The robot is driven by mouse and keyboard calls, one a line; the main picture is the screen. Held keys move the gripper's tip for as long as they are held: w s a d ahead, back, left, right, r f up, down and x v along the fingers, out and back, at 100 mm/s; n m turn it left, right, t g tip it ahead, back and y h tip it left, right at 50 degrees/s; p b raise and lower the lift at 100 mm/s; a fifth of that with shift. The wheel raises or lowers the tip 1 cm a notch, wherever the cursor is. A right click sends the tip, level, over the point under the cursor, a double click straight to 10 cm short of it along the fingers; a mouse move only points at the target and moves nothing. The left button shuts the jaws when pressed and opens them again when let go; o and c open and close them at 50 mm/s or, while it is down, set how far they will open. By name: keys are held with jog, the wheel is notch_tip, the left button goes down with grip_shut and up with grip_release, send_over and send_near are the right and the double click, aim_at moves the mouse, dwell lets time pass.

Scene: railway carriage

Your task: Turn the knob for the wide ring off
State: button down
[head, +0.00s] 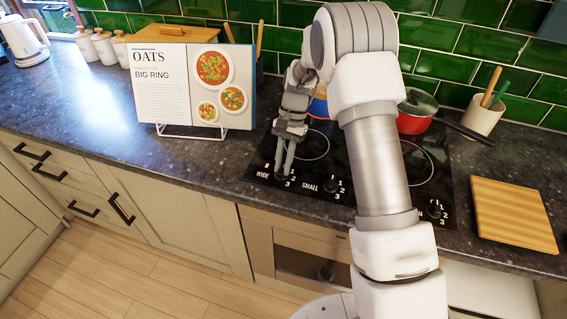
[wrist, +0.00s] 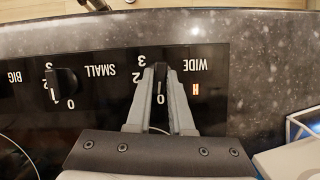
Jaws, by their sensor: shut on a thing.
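The wide ring's knob (wrist: 160,70) is a dark knob at the front edge of the black hob (head: 262,172), beside the upside-down WIDE label (wrist: 199,65) in the wrist view. My gripper (wrist: 160,68) is shut on this knob, one finger on each side. In the head view, my gripper (head: 283,172) reaches down to the hob's front left, and its fingers mostly hide the knob. A small orange H mark (wrist: 195,90) glows beside the knob.
The small ring's knob (wrist: 65,84) is beside my gripper. A big-ring knob (head: 435,209) is farther right. A red pan (head: 412,122) and a partly hidden blue-and-orange pot (head: 318,106) stand behind. An open cookbook (head: 190,85) is left; a wooden board (head: 512,214) is right.

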jog(key=shift+a+n, duration=0.1)
jog(key=shift+n, duration=0.6)
jog(key=shift+h, duration=0.3)
jog(key=c, duration=0.8)
grip_release()
jog(key=v, duration=1.7)
jog(key=shift+w, duration=0.2)
jog(key=shift+r, duration=0.2)
